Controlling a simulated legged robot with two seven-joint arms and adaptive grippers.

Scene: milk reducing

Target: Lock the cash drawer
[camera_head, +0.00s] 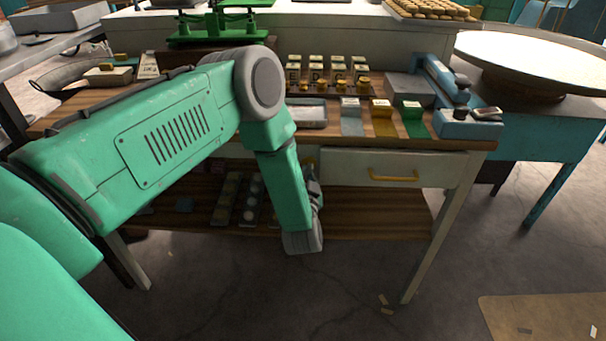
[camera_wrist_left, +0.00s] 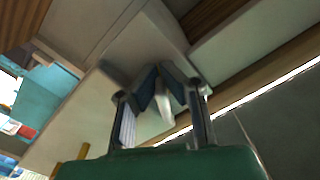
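A pale drawer with a yellow handle (camera_head: 393,177) sits under the counter, right of centre in the head view, and looks closed. Another drawer front lies left of it, mostly behind my arm. I cannot tell which is the cash drawer. My left gripper (camera_head: 315,190) is at the counter's front, low and left of the handled drawer, partly hidden by my wrist. In the left wrist view its dark finger pads (camera_wrist_left: 160,78) come close together around a small pale object (camera_wrist_left: 165,105), close to a pale panel. A lock is not clear. My right gripper is out of view.
The wooden counter top (camera_head: 330,137) holds several small blocks and a blue device (camera_head: 462,120) at its right end. A lower wooden shelf (camera_head: 380,217) holds trays. The floor in front is mostly clear.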

